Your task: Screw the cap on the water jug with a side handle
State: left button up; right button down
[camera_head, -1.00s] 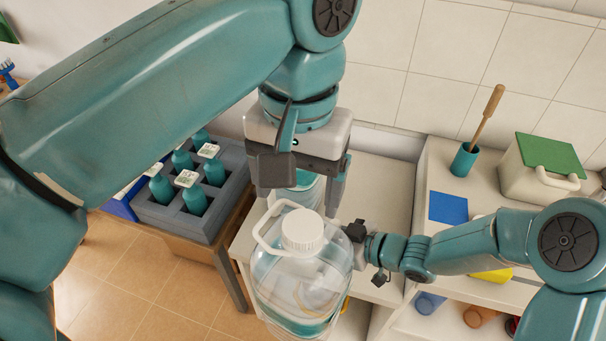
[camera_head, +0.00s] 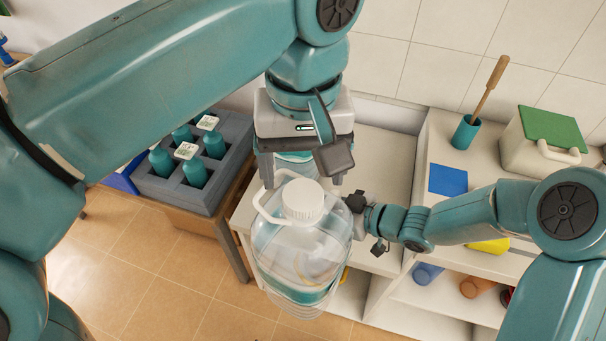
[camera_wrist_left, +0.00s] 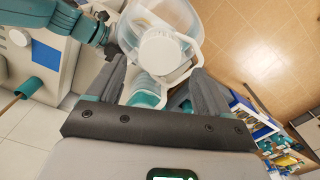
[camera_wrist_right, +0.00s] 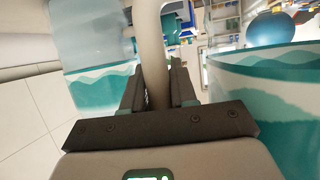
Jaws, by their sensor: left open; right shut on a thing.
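The water jug (camera_head: 300,262) is clear with a teal-and-white band and hangs upright before me. Its white ribbed cap (camera_head: 303,199) sits on the neck; it also shows in the left wrist view (camera_wrist_left: 160,48). How tightly it sits I cannot tell. The white side handle (camera_head: 259,216) loops out at the upper left. My left gripper (camera_head: 302,177) is open and empty, just behind the cap, with the cap beyond its fingertips in the left wrist view. My right gripper (camera_wrist_right: 158,82) is shut on the handle (camera_wrist_right: 151,40); in the head view the jug hides its fingers.
A second jug (camera_wrist_right: 92,75) with a teal label stands close by. A grey crate (camera_head: 165,195) with several teal bottles is at left. A shelf at right holds a white box with a green lid (camera_head: 545,150), a blue square (camera_head: 448,180) and a teal cup (camera_head: 465,132).

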aim_at(303, 194)
pick_arm(q)
jog(key=shift+f, duration=2.3)
jog(key=c, duration=1.1)
jog(key=m, duration=0.6)
jog(key=shift+m, duration=0.3)
jog(key=m, duration=0.8)
jog(key=o, duration=1.2)
jog(key=shift+c, duration=0.2)
